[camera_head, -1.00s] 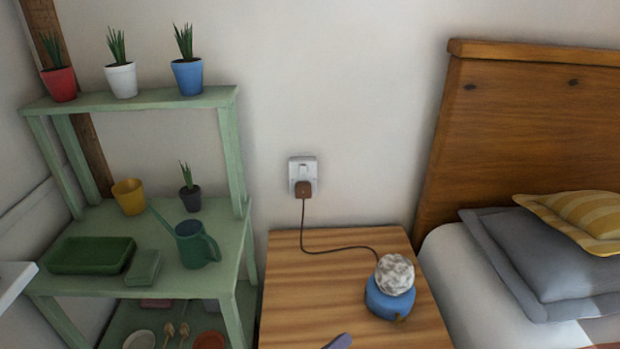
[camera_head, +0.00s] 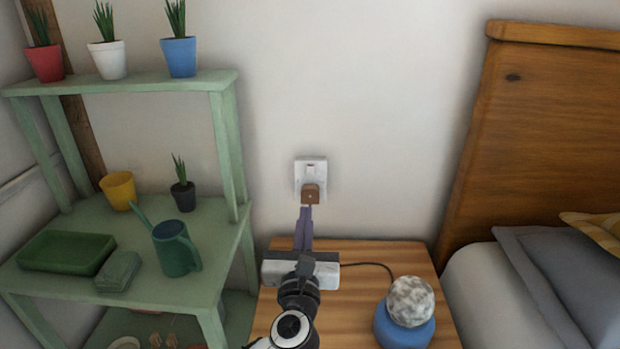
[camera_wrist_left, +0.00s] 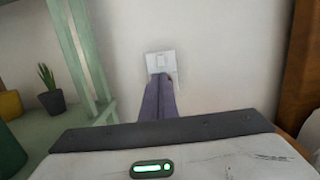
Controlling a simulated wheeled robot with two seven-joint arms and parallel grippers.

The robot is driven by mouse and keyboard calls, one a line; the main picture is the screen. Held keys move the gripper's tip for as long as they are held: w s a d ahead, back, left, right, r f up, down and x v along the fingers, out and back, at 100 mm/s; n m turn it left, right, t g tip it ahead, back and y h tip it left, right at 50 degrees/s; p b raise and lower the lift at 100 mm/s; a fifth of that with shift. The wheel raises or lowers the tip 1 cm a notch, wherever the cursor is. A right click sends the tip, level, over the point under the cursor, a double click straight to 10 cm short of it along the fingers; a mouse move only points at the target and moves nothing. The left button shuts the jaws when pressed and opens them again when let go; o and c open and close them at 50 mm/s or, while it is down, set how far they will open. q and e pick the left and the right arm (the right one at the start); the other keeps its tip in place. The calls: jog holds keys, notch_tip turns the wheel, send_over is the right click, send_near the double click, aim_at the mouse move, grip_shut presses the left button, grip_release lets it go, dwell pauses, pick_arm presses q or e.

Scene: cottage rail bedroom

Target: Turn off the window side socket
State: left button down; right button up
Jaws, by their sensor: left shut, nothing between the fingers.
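The white wall socket (camera_head: 311,168) is on the wall above the bedside table, with a rocker switch on its upper part. A brown plug (camera_head: 310,194) sits in its lower part, with a brown cord running down to the lamp. My left gripper (camera_head: 304,212) is shut and empty, its purple fingers pointing at the wall just below the plug in the head view. In the left wrist view the socket (camera_wrist_left: 160,64) shows just beyond the fingertips (camera_wrist_left: 160,76), which hide the plug. I cannot tell whether they touch anything. My right gripper is not in view.
The wooden bedside table (camera_head: 355,255) holds a blue lamp (camera_head: 404,328) with a pale round top. A green shelf (camera_head: 225,215) with pots and a watering can (camera_head: 176,248) stands left. A bed with a wooden headboard (camera_head: 550,120) is right. The wall around the socket is bare.

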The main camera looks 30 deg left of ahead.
aim_at(310, 168)
pick_arm(q)
jog(key=x, duration=1.3)
jog(key=shift+w+a+r+b, duration=0.1)
jog(key=shift+w+a+b, duration=0.05)
jog(key=shift+w+b, duration=0.2)
jog(key=shift+w, duration=0.1)
